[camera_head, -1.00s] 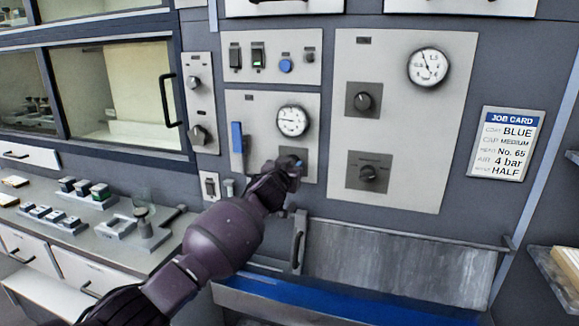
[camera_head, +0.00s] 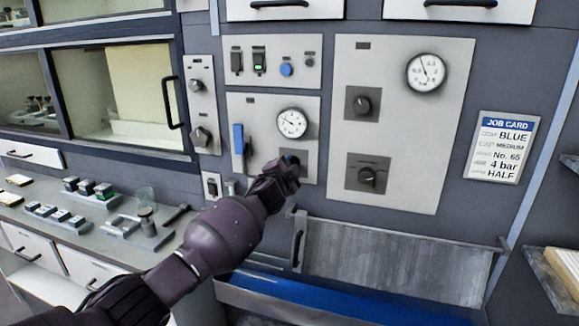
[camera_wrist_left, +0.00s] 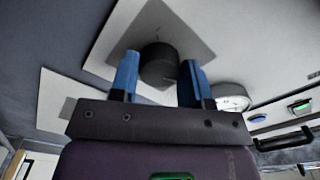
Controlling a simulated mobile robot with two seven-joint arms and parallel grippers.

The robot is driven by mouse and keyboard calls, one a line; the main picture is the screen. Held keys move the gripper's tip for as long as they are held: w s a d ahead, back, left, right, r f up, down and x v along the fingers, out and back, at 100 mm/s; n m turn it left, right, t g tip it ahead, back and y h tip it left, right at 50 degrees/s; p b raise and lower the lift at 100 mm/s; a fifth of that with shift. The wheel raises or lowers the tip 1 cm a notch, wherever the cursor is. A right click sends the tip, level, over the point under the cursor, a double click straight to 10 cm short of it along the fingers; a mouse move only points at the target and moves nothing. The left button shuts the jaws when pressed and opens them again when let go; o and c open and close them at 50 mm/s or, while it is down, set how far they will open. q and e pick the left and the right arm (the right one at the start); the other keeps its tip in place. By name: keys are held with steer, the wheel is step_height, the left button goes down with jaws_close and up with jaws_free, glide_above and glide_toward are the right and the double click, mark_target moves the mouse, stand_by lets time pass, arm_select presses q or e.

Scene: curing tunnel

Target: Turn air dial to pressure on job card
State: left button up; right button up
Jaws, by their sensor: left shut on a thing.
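In the head view the left gripper (camera_head: 289,165) covers most of the dial. Directly above is a round white gauge (camera_head: 292,123), its needle pointing left and slightly up. The job card (camera_head: 502,148) hangs on the right and reads BLUE, MEDIUM, No. 65, 4 bar, HALF. My right gripper is not in view.
A blue lever (camera_head: 239,138) stands left of the gauge. A larger panel (camera_head: 402,130) to the right carries two knobs and another gauge. Below is a grey flap (camera_head: 395,260) over a blue trough. A bench (camera_head: 100,240) with small blocks is at the left.

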arm_select(q)
steer(key=m+p, duration=0.5)
steer(key=m, duration=1.4)
steer(key=shift+r, duration=0.2)
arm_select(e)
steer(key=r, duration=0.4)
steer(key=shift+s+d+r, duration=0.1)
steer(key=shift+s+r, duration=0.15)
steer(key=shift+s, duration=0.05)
arm_select(q)
steer(key=shift+m, duration=0.3)
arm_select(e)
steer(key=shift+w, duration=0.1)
arm_select(q)
steer(key=o, duration=0.9)
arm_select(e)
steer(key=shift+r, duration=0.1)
arm_select(q)
steer(key=shift+s, duration=0.1)
